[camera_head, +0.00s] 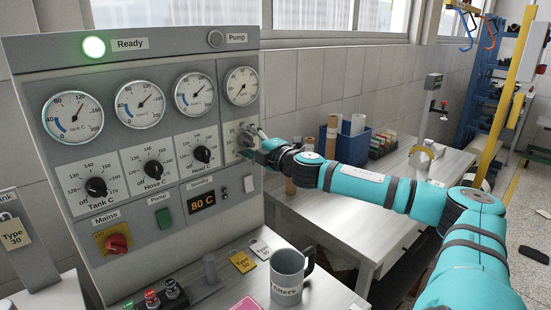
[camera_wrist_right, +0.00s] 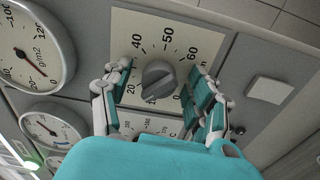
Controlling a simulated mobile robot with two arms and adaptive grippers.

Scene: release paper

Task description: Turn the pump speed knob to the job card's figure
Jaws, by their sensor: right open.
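The grey pump speed knob (camera_wrist_right: 158,82) sits on a cream scale plate (camera_wrist_right: 172,32) marked with figures including 20, 40, 50 and 60 in the right wrist view. I cannot tell for sure which mark its pointer faces. My right gripper (camera_wrist_right: 160,74) is open, with one finger at each side of the knob and visible gaps between. In the head view my right gripper (camera_head: 250,143) is at the panel's right edge and hides the knob. A pink card (camera_head: 245,304) shows partly at the bottom edge; its writing is unreadable. My left gripper is out of view.
The panel (camera_head: 130,250) carries gauges, three heat knobs, a lit green Ready lamp (camera_head: 94,46) and a display (camera_head: 202,201) reading 80 C. A grey mug (camera_head: 288,268) and tags lie in front. A white switch (camera_wrist_right: 270,90) sits right of the scale plate.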

